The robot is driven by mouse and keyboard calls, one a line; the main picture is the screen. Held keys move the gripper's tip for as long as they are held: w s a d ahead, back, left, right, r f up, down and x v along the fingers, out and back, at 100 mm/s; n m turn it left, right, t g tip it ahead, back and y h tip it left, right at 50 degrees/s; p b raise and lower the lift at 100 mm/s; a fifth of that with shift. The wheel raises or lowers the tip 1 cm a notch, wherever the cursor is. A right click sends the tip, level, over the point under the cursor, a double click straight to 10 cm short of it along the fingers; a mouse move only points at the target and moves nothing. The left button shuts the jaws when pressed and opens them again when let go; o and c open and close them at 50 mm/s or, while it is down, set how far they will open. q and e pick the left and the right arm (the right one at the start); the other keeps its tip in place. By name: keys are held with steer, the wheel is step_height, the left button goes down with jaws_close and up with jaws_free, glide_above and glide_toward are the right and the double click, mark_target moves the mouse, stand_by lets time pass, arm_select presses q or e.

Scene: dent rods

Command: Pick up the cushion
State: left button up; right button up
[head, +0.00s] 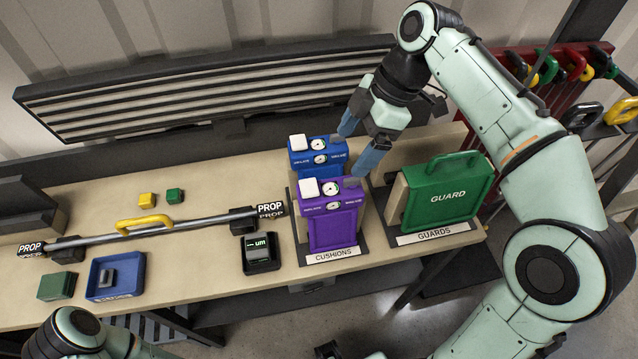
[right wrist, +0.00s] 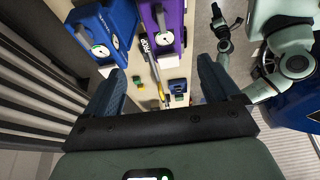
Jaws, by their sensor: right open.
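Two cushions stand upright side by side in a rack labelled CUSHIONS: a purple one (head: 333,224) in front and a blue one (head: 318,160) behind. Each has a white knob and round dials on top. In the right wrist view the purple cushion (right wrist: 178,22) and the blue cushion (right wrist: 122,22) lie beyond the fingers. My right gripper (head: 360,143) is open, its blue fingers above and just right of the cushions; in its wrist view (right wrist: 160,88) nothing sits between the fingers. Part of my left arm shows at bottom left; its jaw state cannot be made out.
A green guard (head: 447,195) stands in the GUARDS rack right of the cushions. A prop bar (head: 170,226) with a yellow handle lies left, with a dark gauge (head: 261,253), a blue tray (head: 94,292) and small blocks nearby. A slatted panel (head: 200,95) rises behind the bench.

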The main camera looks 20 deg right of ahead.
mark_target(329, 189)
steer(key=x, duration=0.2)
steer(key=b+x, duration=0.1)
steer(key=x, duration=0.4)
steer(key=shift+s+a, duration=0.1)
steer(key=shift+s, duration=0.3)
steer(key=shift+w+a+f+b, duration=0.2)
steer(key=shift+f+b, duration=0.1)
steer(key=shift+f, duration=0.2)
steer(key=x, duration=0.5)
steer(key=shift+s, duration=0.15)
arm_select(q)
steer(key=f, duration=0.1)
steer(key=s+f, duration=0.1)
steer(key=shift+s+f, duration=0.3)
arm_select(e)
steer(key=shift+r, duration=0.15)
steer(key=c, duration=1.2)
